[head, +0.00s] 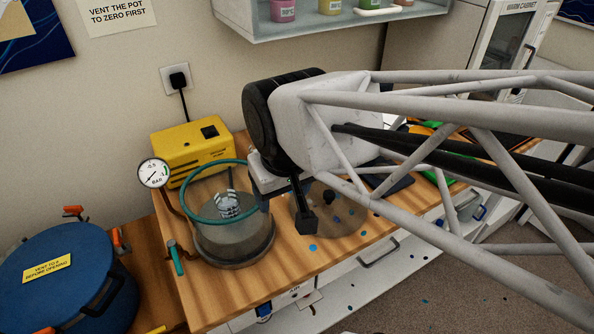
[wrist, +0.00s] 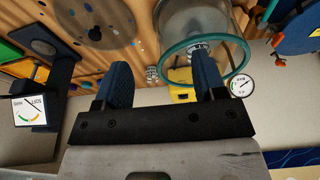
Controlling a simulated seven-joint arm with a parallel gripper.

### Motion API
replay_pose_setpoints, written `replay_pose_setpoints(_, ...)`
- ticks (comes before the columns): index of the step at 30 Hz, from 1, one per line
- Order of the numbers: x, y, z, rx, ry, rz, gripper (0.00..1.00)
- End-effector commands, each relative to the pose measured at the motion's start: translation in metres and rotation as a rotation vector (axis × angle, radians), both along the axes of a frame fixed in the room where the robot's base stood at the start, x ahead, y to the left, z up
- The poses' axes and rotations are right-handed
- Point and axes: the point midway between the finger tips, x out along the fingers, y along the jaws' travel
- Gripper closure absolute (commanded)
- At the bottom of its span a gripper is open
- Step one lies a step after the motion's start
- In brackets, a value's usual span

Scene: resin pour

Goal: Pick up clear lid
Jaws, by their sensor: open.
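The clear lid is a see-through round disc (head: 345,222) with a dark knob, lying flat on the wooden bench right of the vacuum chamber. My gripper partly covers it in the head view. In the wrist view the lid (wrist: 88,30) is at the top left, beyond the fingertips. My gripper (wrist: 162,76) is open, with two blue-padded fingers apart and no lid between them. In the head view my gripper (head: 300,218) hangs near the lid's left side; its exact height above it is unclear. The glass chamber (head: 235,242) has a teal rim and stands open.
A striped cup (head: 229,206) shows inside the chamber. A yellow pump (head: 190,150) and a pressure gauge (head: 154,173) stand behind it. A blue pot (head: 65,285) is at the far left. Blue spots mark the bench (head: 285,275) around the lid.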

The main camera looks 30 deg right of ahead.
Motion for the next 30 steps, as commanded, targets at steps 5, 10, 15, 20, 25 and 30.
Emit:
replay_pose_setpoints(5,0.0,0.0,0.0,0.001,0.001,-0.003,0.36)
replay_pose_setpoints(10,0.006,-0.005,-0.003,0.009,0.01,-0.054,0.36)
replay_pose_setpoints(15,0.022,-0.019,-0.012,0.032,0.032,-0.197,0.36)
replay_pose_setpoints(20,0.043,-0.042,-0.027,0.065,0.061,-0.414,0.36)
replay_pose_setpoints(25,0.066,-0.074,-0.049,0.101,0.096,-0.678,0.36)
replay_pose_setpoints(30,0.084,-0.108,-0.073,0.133,0.126,-0.943,0.36)
